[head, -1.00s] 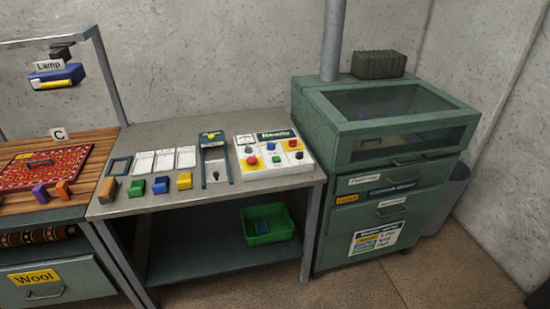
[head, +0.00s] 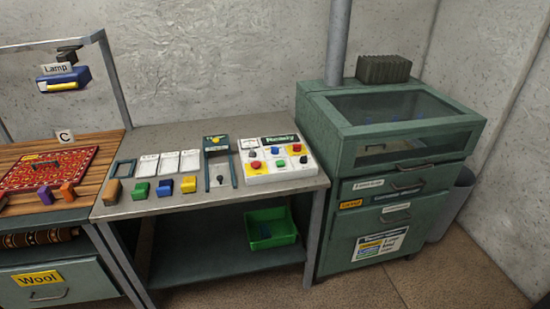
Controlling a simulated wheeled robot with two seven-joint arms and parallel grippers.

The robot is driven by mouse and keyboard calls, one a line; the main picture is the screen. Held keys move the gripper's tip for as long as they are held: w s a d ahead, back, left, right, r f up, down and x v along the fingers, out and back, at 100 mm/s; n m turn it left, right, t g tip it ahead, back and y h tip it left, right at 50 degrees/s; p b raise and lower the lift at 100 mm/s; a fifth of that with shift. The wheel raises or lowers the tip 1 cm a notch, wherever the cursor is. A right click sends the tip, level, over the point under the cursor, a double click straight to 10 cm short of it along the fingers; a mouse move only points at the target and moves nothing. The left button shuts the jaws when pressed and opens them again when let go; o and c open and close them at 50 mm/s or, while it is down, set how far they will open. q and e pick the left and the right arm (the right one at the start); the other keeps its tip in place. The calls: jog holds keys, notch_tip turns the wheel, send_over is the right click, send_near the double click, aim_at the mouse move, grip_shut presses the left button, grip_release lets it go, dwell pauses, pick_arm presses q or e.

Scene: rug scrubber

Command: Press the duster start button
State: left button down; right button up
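A white control panel (head: 272,174) lies on the right part of the grey bench in the head view. It carries a dark display reading "Ready" (head: 279,140) and several red, green and blue buttons on white and yellow patches. The red button at its lower left (head: 255,165) sits on a yellow patch. The labels by the buttons are too small to read, so I cannot tell which one is the duster start. A green cabinet with a glass top (head: 395,105) stands right of the bench. Neither of my grippers is in view.
The bench (head: 170,205) also holds a small lever frame (head: 219,160), white cards and several coloured blocks. A green bin (head: 270,228) is on the shelf below. A red rug (head: 48,168) lies on the wooden table at left, under a lamp (head: 63,80). Floor shows in front.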

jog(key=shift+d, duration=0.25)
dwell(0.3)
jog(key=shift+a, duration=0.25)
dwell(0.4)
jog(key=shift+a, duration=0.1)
